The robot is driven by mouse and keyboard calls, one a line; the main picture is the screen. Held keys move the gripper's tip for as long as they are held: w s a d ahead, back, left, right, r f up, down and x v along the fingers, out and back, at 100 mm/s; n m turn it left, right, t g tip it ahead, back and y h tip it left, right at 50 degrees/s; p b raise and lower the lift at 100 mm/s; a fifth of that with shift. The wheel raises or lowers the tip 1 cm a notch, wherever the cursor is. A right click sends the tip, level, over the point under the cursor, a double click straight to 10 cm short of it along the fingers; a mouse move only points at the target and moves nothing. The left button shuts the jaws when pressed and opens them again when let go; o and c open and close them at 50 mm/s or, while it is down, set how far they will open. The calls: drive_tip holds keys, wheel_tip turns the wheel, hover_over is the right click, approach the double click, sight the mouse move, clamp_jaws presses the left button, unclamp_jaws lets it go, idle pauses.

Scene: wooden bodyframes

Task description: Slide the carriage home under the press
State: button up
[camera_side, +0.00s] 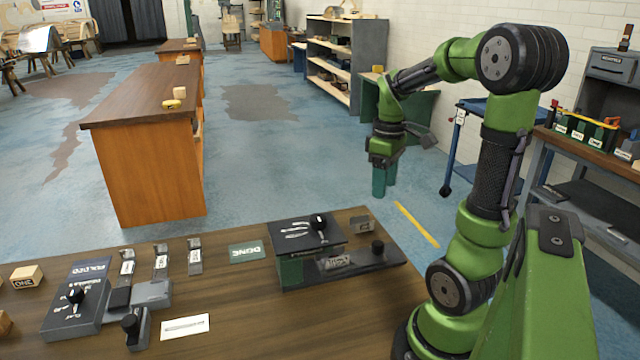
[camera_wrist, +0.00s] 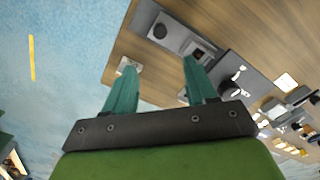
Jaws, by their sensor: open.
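The press (camera_side: 305,233) stands on the near bench at centre right, with a dark top plate bearing white marks and a black knob, and a green side. A dark base (camera_side: 360,265) runs out from under it to the right. What looks like the carriage, a grey labelled block (camera_side: 337,262), sits on the base at the plate's right edge; how far it reaches under is hidden. In the wrist view the base (camera_wrist: 172,20) and press plate (camera_wrist: 238,78) also show. My gripper (camera_side: 384,182) (camera_wrist: 158,72) is open and empty, above and behind the bench's right end, clear of everything.
A small grey block (camera_side: 362,224) lies behind the base. A green DONE card (camera_side: 246,251) lies left of the press. Further left are a dark FOLDED fixture (camera_side: 75,308), several labelled clips, a white card (camera_side: 185,326) and a ONE block (camera_side: 27,277). Space around my gripper is free.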

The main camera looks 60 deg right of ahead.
sight(378, 243)
drive_tip(key=shift+n, duration=0.4)
wheel_tip(378, 243, down, 17)
clamp_jaws()
idle(0.5)
